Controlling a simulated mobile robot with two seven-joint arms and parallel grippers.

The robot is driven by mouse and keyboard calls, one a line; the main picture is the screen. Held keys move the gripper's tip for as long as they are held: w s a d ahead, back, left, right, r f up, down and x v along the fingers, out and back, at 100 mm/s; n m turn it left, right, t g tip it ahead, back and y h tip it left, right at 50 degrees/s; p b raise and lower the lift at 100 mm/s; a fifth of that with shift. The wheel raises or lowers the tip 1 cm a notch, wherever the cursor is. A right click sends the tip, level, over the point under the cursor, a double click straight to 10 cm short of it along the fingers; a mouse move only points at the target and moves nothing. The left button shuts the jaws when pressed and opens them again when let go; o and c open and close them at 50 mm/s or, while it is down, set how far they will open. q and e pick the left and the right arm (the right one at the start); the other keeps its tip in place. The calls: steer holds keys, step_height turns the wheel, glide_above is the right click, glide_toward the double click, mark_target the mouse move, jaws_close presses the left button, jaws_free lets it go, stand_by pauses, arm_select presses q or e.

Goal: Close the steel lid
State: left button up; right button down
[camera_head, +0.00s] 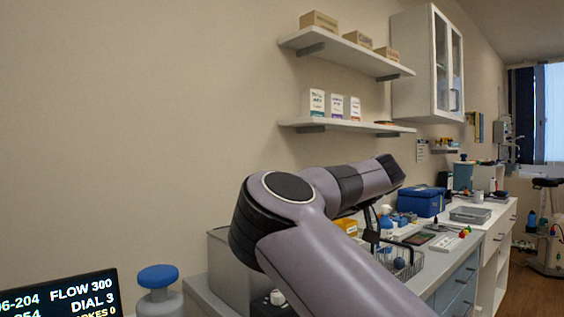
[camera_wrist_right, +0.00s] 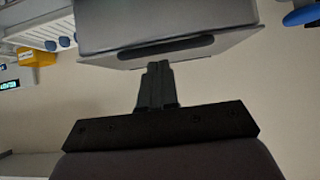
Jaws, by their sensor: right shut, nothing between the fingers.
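A grey steel box (camera_wrist_right: 165,25) fills the top of the right wrist view, with a dark slot-like strip (camera_wrist_right: 165,52) along its near edge. I cannot tell for sure which part is the lid or how far it stands open. My right gripper (camera_wrist_right: 157,68) is shut and empty, its fingertips close to the dark strip; whether they touch it is unclear. In the head view a grey steel housing (camera_head: 228,265) stands on the counter, partly hidden behind my right arm. My left gripper is not in view.
The counter to the right holds a blue box (camera_head: 421,202), a wire basket (camera_head: 402,264), a grey tray (camera_head: 470,214) and small items. A blue-topped object (camera_head: 158,277) and a display (camera_head: 62,296) are at lower left. Shelves (camera_head: 350,55) and a cabinet (camera_head: 428,65) hang above.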

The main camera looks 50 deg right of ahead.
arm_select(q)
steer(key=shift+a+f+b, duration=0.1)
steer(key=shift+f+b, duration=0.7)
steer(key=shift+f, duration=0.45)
arm_select(e)
steer(key=shift+s+f+t, duration=0.15)
steer(key=shift+f+t, duration=0.15)
steer(key=shift+f, duration=0.45)
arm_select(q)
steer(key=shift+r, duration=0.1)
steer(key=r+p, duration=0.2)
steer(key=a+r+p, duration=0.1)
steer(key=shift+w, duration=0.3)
arm_select(e)
steer(key=s+r, duration=0.9)
steer(key=shift+a+r, duration=0.35)
steer(key=shift+a, duration=0.1)
